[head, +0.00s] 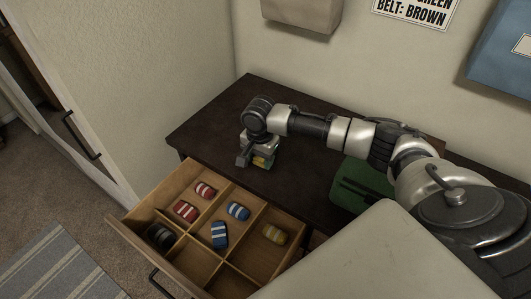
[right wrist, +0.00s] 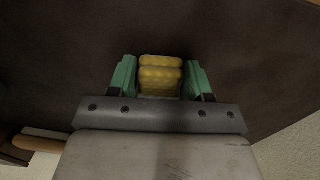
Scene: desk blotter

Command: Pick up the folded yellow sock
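The folded yellow sock (right wrist: 160,75) has a bumpy knit and shows between the two green fingertips of my right gripper (right wrist: 161,78) in the right wrist view. The fingers flank it closely on both sides. Whether they press on it or stand just clear is not plain. In the head view my right gripper (head: 263,159) points down over the dark desk top, with a bit of yellow showing at its fingers. I cannot tell whether the sock rests on the desk. My left gripper is not in view.
An open wooden drawer (head: 204,265) with compartments sticks out below the desk (head: 205,128). It holds red, blue and black rolled items and a yellowish one (head: 273,234). A green object (head: 352,183) lies on the desk under my right arm. A wall stands behind.

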